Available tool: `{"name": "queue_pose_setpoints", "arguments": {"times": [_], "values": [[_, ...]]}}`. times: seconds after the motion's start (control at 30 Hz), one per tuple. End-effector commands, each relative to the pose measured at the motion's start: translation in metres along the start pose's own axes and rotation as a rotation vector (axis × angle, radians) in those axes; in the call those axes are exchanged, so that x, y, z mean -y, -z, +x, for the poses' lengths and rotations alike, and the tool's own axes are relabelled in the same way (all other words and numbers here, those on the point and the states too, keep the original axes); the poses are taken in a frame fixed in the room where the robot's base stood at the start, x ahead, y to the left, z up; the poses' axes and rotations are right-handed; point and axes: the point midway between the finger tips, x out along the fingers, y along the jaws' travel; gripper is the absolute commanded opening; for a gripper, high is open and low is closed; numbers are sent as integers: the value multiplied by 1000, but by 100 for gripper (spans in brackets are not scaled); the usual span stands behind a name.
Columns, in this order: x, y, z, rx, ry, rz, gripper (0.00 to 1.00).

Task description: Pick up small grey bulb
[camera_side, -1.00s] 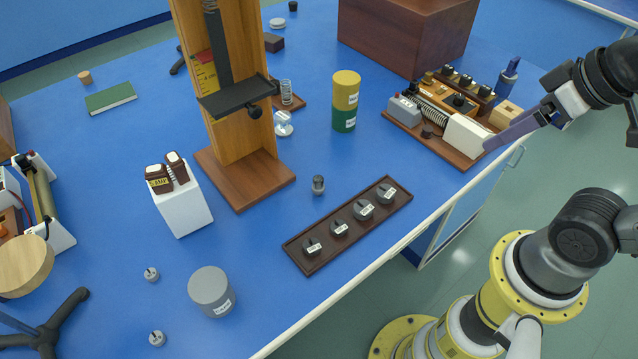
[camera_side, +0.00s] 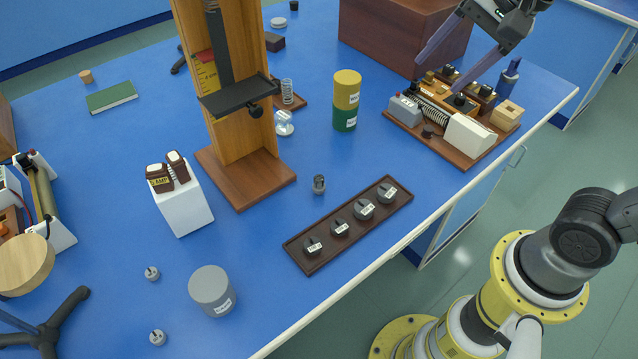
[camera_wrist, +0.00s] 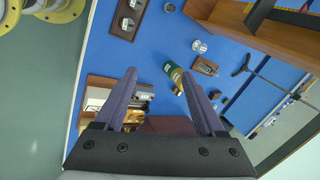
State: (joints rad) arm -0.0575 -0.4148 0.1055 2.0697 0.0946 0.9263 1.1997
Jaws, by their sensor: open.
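A small pale grey, glassy bulb-like object (camera_side: 284,124) lies on the blue bench, right of the wooden stand. It also shows in the wrist view (camera_wrist: 199,46), above and right of my gripper. I cannot tell for sure that it is the task's bulb. A small dark grey piece (camera_side: 319,184) stands nearer, behind the weight tray. My gripper (camera_side: 445,74) is open, with two purple fingers wide apart, above the circuit board at the right. In the wrist view my gripper (camera_wrist: 159,74) has nothing between its fingers. It is well apart from both grey objects.
The wooden stand (camera_side: 238,160) rises left of the bulb-like object. A yellow and green cylinder (camera_side: 346,100) stands to its right. The weight tray (camera_side: 300,254) lies near the front edge. The circuit board (camera_side: 459,155) and a brown box (camera_side: 385,45) are below and beside my gripper.

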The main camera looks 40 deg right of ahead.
Motion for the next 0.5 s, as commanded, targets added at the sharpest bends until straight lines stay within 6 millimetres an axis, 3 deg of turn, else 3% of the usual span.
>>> {"name": "queue_pose_setpoints", "arguments": {"times": [0.03,0.2,0.33,0.5], "values": [[20,0,16,25,-31,94,72],[70,-6,72,77,-129,368,72],[94,-17,126,97,-223,496,72],[101,-36,191,112,-336,515,72]]}}
